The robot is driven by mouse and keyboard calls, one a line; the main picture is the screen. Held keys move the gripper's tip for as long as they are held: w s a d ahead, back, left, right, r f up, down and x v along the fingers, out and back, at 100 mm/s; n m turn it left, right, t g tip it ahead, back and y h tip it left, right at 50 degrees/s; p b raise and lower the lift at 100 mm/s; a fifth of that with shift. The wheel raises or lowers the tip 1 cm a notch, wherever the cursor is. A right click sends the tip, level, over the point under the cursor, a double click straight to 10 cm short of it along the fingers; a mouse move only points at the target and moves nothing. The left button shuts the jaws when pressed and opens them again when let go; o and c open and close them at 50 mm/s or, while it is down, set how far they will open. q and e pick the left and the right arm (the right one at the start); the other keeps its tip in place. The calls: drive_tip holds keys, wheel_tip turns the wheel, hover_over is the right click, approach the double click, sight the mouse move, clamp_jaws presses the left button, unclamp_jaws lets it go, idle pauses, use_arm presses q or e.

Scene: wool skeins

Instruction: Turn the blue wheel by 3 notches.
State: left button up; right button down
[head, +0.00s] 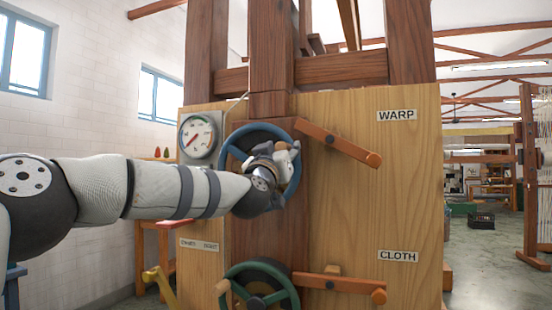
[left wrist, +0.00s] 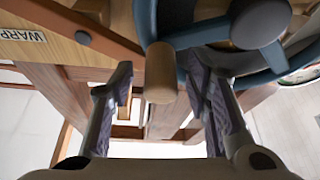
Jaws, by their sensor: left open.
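The blue wheel (head: 229,148) is upright on the front of the wooden frame, partly hidden behind my left arm. In the left wrist view its blue rim and spokes (left wrist: 205,35) fill the upper right. A light wooden handle (left wrist: 160,80) sticks out from its rim toward the camera. My left gripper (head: 287,160) is at the right part of the wheel. In the left wrist view its two fingers (left wrist: 158,72) are spread on either side of the handle, with gaps visible. My right gripper is not in view.
A wooden lever (head: 335,143) lies close right of the wheel, beside the WARP label (head: 397,115). A green wheel (head: 289,282) and another lever (head: 340,284) near the CLOTH label (head: 398,257) are below. A round dial (head: 199,136) is at upper left.

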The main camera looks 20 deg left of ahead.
use_arm(q)
drive_tip(key=v, duration=1)
drive_tip(key=shift+s, duration=0.25)
drive_tip(key=shift+f, duration=0.1)
